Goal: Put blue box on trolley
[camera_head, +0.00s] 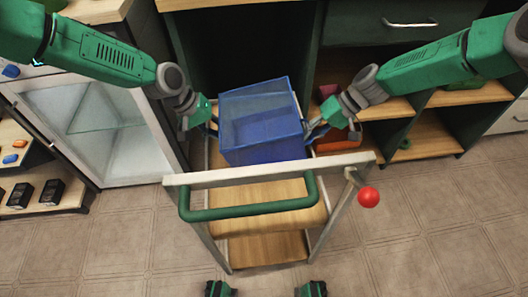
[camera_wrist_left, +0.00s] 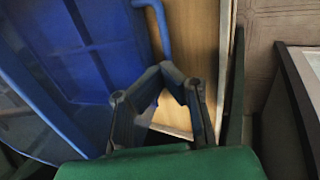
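The blue box (camera_head: 262,125) is an open, see-through bin at the middle of the head view, slightly turned, over the far part of the trolley. The trolley (camera_head: 265,190) has wooden decks, a pale frame and a green handle bar on the near side. I cannot tell whether the box touches the upper deck. My left gripper (camera_head: 210,130) is at the box's left side; in the left wrist view its fingers (camera_wrist_left: 172,75) close at the box's blue side handle (camera_wrist_left: 157,25). My right gripper (camera_head: 312,132) is at the right side, its fingertips partly hidden, apparently closed on that handle.
A red ball knob (camera_head: 368,197) sticks out at the trolley's right. A glass-door cabinet (camera_head: 105,130) stands left, a shelf unit (camera_head: 430,138) right. An orange-red bin (camera_head: 338,138) sits behind the right gripper. Tiled floor is free at lower right.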

